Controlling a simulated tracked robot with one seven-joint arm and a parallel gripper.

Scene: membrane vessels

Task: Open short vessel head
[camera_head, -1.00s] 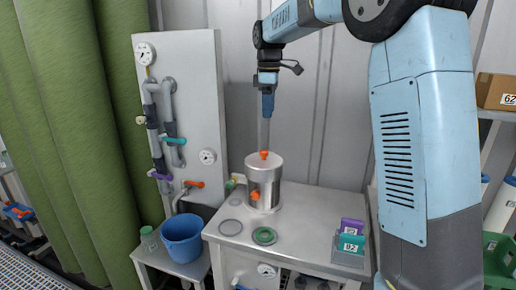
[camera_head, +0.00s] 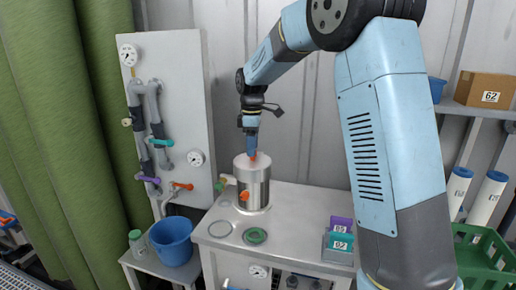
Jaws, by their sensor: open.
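The short vessel (camera_head: 253,190) is a silver cylinder standing upright near the back left of the metal table. Its flat head (camera_head: 243,161) is on top, with an orange knob (camera_head: 253,156) at the centre. A second orange knob (camera_head: 244,196) is on the vessel's front side. My gripper (camera_head: 252,154) points straight down at the head's orange knob, its fingertips at or just above it. The gripper is open; the fingers look narrow, and I cannot tell whether they are around the knob or touching it.
Numbered purple and teal boxes (camera_head: 340,241) stand at the right. A pipe panel (camera_head: 175,90) and blue bucket (camera_head: 172,240) are left. The table's middle is clear.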

